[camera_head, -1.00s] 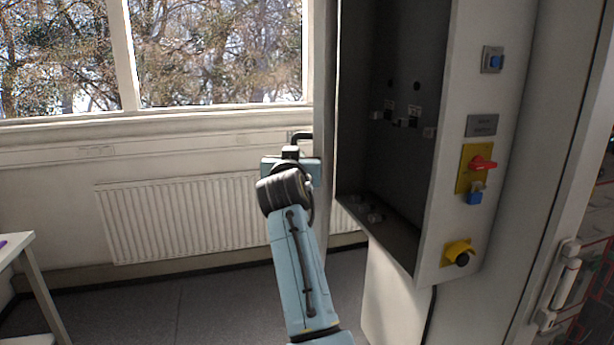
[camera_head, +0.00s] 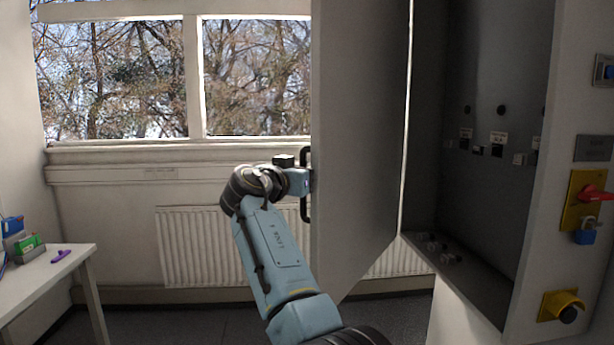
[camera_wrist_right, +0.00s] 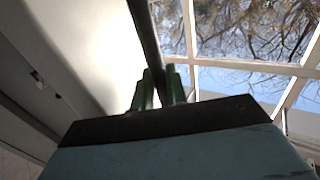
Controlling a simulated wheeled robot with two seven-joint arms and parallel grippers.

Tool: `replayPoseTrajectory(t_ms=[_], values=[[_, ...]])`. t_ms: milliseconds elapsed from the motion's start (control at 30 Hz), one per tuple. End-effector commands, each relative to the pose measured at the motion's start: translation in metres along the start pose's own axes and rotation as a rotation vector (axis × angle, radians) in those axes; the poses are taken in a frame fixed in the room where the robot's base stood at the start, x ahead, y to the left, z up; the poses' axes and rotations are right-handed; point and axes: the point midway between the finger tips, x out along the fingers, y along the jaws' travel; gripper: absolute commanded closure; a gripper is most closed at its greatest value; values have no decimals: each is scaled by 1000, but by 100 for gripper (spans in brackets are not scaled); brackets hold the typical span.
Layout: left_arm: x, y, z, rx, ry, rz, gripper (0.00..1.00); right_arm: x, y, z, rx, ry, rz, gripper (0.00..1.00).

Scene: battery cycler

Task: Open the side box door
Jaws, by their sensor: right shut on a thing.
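The side box (camera_head: 549,200) stands at the right in the head view, its dark inside showing. Its grey door (camera_head: 360,130) stands open, swung out to the left of the box opening. A black bar handle (camera_head: 306,212) is on the door's left side. My right gripper (camera_head: 307,182) is at this handle. In the right wrist view the green fingers of my right gripper (camera_wrist_right: 159,88) are shut on the dark handle bar (camera_wrist_right: 144,35). The fingertips are partly hidden in the head view. My left gripper is not in view.
A white radiator (camera_head: 200,245) and a window are on the wall behind my arm. A white table (camera_head: 65,265) with a purple item (camera_head: 61,256) and coloured items is at the left. The box front carries a red switch (camera_head: 597,192) and a blue padlock (camera_head: 585,232).

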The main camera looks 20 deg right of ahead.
Motion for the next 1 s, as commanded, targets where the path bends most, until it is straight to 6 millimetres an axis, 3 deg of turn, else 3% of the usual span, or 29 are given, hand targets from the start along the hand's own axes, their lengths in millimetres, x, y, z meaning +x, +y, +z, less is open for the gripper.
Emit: replayPoseTrajectory(t_ms=[433, 467, 600, 1000], values=[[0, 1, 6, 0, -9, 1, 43, 2, 2, 0, 0, -2, 12, 100], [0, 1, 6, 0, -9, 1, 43, 2, 2, 0, 0, -2, 11, 84], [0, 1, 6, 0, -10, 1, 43, 1, 1, 0, 0, -2, 10, 67], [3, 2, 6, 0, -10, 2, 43, -8, 0, 1, 0, -1, 7, 67]])
